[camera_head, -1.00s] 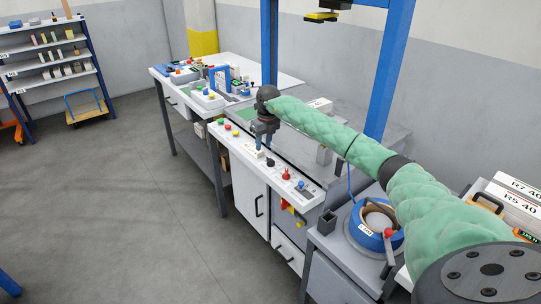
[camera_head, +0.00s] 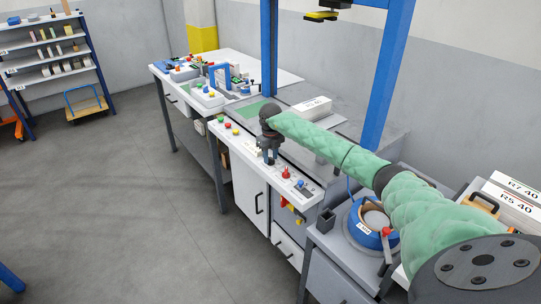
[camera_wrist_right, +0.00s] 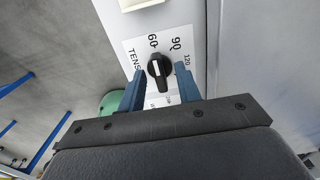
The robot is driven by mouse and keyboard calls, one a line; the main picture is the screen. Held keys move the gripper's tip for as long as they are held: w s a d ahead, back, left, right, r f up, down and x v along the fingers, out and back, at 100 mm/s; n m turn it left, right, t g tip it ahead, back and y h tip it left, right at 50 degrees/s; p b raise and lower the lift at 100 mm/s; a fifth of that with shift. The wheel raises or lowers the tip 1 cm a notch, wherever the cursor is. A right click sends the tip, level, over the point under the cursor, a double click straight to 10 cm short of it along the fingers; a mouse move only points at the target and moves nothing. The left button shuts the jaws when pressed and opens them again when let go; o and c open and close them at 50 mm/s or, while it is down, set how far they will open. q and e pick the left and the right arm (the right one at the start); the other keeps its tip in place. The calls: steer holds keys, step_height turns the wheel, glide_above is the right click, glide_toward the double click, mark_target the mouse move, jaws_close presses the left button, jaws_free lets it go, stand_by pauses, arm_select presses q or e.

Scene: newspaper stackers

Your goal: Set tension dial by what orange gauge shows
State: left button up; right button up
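The tension dial (camera_wrist_right: 160,72) is a black knob on a white plate lettered "TENS", with 60, 90 and 120 around it. Its white mark points up, close to 60. My right gripper (camera_wrist_right: 161,84) is open, its blue fingers on either side of the knob with gaps showing. In the head view the right gripper (camera_head: 269,155) is over the white control panel (camera_head: 309,192) and hides the dial. An orange-framed device (camera_head: 482,204) is at the right edge, partly behind my arm; I cannot read any gauge value on it. My left gripper is out of view.
A red knob (camera_head: 286,172) and a blue knob (camera_head: 301,184) sit on the panel close to my right gripper. Coloured buttons (camera_head: 228,126) are at its far end. Blue posts (camera_head: 391,75) rise behind. A blue-rimmed round unit (camera_head: 361,232) stands front right.

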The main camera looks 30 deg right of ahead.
steer(key=shift+f, duration=0.1)
jaws_close()
